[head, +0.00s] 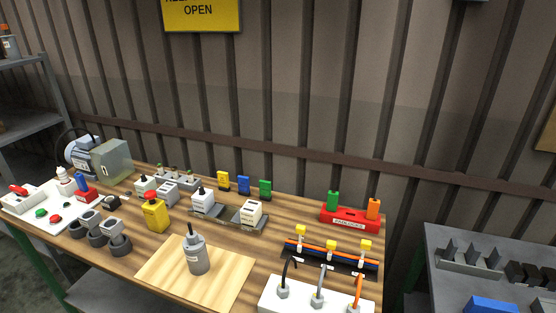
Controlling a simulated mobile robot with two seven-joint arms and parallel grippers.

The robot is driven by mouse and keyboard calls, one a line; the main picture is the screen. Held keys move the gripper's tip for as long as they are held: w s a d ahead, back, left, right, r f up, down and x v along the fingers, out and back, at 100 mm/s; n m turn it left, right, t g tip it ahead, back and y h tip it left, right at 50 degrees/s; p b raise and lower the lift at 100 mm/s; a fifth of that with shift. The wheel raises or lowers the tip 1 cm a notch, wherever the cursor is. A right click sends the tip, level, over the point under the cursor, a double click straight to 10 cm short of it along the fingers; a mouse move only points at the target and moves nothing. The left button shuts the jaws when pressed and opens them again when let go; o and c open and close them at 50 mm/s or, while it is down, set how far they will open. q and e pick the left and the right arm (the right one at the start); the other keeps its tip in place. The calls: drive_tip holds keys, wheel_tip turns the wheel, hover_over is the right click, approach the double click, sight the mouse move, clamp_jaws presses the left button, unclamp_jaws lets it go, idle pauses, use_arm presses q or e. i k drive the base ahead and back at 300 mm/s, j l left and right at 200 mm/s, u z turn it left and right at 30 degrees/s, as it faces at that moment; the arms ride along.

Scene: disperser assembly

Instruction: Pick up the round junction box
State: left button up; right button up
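No thing in the head view can be told for sure as the round junction box. Small dark grey round parts (97,238) stand in a group at the front left of the wooden table (262,276); a light grey piece (111,226) sits at or behind the group's right part. A grey labelled cylinder (198,260) with a narrower top and a dark stem stands upright on a pale wooden board (160,268) at the table's front middle. Neither of my grippers is in view.
A yellow box-like part (155,216) stands behind the board. A motor (82,152) stands back left. A grey table (450,285) is at right.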

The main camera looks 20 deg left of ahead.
sight(197, 256)
drive_tip(key=u, duration=1.25)
